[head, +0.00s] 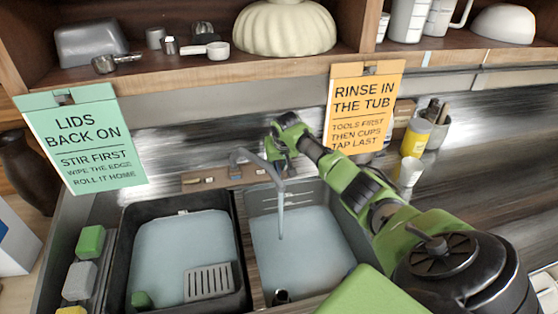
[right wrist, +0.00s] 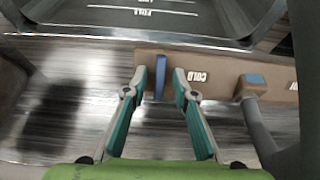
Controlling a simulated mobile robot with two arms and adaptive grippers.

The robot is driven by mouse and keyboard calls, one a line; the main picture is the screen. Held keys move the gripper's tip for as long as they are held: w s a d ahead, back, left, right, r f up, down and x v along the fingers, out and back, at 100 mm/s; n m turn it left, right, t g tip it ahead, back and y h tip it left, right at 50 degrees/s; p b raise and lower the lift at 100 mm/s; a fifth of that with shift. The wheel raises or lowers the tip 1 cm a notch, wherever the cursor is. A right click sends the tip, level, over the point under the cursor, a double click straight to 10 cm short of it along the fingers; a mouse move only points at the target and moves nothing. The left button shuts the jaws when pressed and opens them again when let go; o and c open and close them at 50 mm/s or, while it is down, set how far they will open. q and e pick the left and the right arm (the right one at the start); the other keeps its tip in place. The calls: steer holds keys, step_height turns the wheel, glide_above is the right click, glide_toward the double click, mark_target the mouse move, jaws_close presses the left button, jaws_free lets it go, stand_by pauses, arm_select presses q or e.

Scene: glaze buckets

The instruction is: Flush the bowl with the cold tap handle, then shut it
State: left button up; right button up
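The twin sink has a left bowl (head: 120,255) and a right bowl (head: 252,240), both with pale floors or water. The grey tap spout (head: 265,165) arches over the right bowl. A thin grey line, apparently water, drops from it. In the right wrist view, a blue upright tap handle (right wrist: 159,76) stands on the wooden strip (right wrist: 220,68) beside the word COLD. My right gripper (right wrist: 160,78) is open, its fingertips on either side of this handle with small gaps. It also shows behind the sink in the head view (head: 274,152). My left gripper is out of view.
A grey slotted rack (head: 208,282) sits in the left bowl. Sponges (head: 90,241) line the left edge. A white cup (head: 410,172) and a yellow container (head: 416,137) stand right of my arm. A loaded shelf (head: 200,70) overhangs the back, with hanging signs (head: 365,108).

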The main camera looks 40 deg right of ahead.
steer(key=v, duration=1.1)
steer(key=shift+r, duration=0.3)
steer(key=shift+s+f, duration=0.1)
steer(key=shift+s, duration=0.1)
